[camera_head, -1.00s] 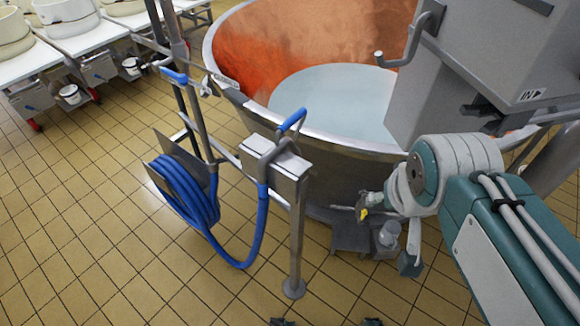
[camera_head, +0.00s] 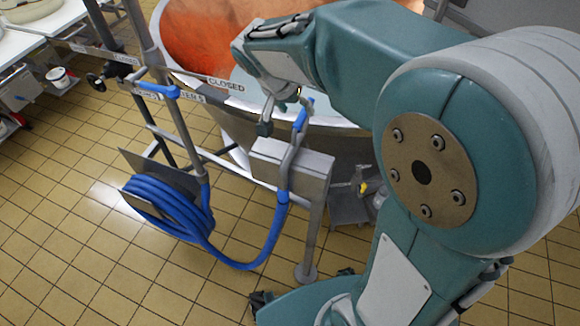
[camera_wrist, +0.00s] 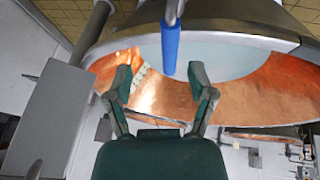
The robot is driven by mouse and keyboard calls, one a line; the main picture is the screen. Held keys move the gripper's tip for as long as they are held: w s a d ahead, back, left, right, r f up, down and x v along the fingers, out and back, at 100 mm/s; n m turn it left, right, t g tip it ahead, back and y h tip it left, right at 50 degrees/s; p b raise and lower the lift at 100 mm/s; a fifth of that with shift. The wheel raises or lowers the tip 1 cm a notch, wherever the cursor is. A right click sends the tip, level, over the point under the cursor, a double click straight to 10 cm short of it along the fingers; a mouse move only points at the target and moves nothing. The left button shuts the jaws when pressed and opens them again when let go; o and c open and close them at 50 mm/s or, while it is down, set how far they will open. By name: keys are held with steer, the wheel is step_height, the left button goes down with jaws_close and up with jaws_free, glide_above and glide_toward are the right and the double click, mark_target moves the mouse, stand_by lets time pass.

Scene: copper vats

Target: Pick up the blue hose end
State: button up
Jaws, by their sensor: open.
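The blue hose end (camera_head: 303,115) stands up from a grey metal box (camera_head: 292,165) on the stand, in front of the copper vat. In the wrist view the hose end (camera_wrist: 170,46) points down from the top edge, between the lines of my two fingers and a little beyond their tips. My gripper (camera_wrist: 161,78) is open and empty, its fingers spread to either side. In the head view my gripper (camera_head: 281,112) is right beside the hose end. One finger shows clearly; the other is largely hidden. Whether a finger touches the hose cannot be told.
The blue hose (camera_head: 165,203) hangs coiled on the stand's left and loops under the box. The copper vat (camera_head: 200,35) lies behind, its rim (camera_head: 235,100) close by. A second blue handle (camera_head: 158,90) is at left. Tiled floor (camera_head: 60,255) is open at left.

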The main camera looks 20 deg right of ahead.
mark_target(296, 122)
steer(key=shift+x, duration=0.95)
steer(key=f, duration=0.3)
steer(key=w+f, duration=0.1)
steer(key=shift+a+f, duration=0.2)
steer(key=shift+a, duration=0.05)
steer(key=shift+w+d+f, duration=0.1)
steer(key=shift+d+f, duration=0.1)
steer(key=shift+f, duration=0.05)
steer(key=shift+d, duration=0.5)
jaws_close()
steer(key=shift+a, duration=0.25)
